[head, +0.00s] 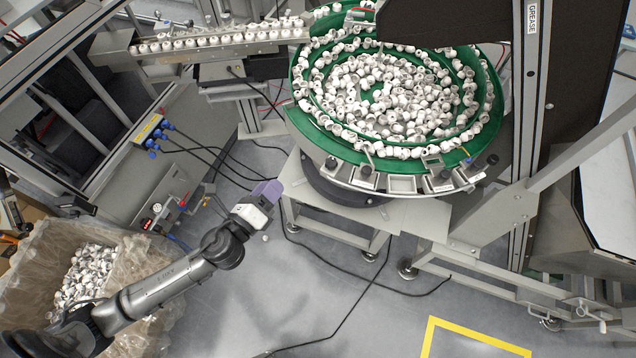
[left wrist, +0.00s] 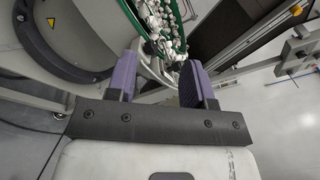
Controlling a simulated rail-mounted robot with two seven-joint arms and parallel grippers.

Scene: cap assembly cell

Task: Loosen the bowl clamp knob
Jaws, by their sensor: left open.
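The green feeder bowl (head: 300,112), full of white caps, stands on a round dark base (head: 335,190) at the upper middle of the head view. Small dark knobs show along its front rim, one at the left (head: 331,163) and one at the right (head: 492,160). I cannot tell which is the bowl clamp knob. My left gripper (head: 270,192), with purple fingers, is in front of and left of the base, apart from the rim knobs. In the left wrist view the gripper (left wrist: 160,80) is open and empty, with part of the green bowl (left wrist: 134,22) beyond it. My right gripper is not in view.
A cap chute (head: 215,42) runs to the bowl from the left. A grey cabinet (head: 190,165) with blue plugs and a lined box of caps (head: 30,265) stand at the left. Metal frame posts (head: 527,120) rise at the right. Black cables cross the open floor (head: 300,300).

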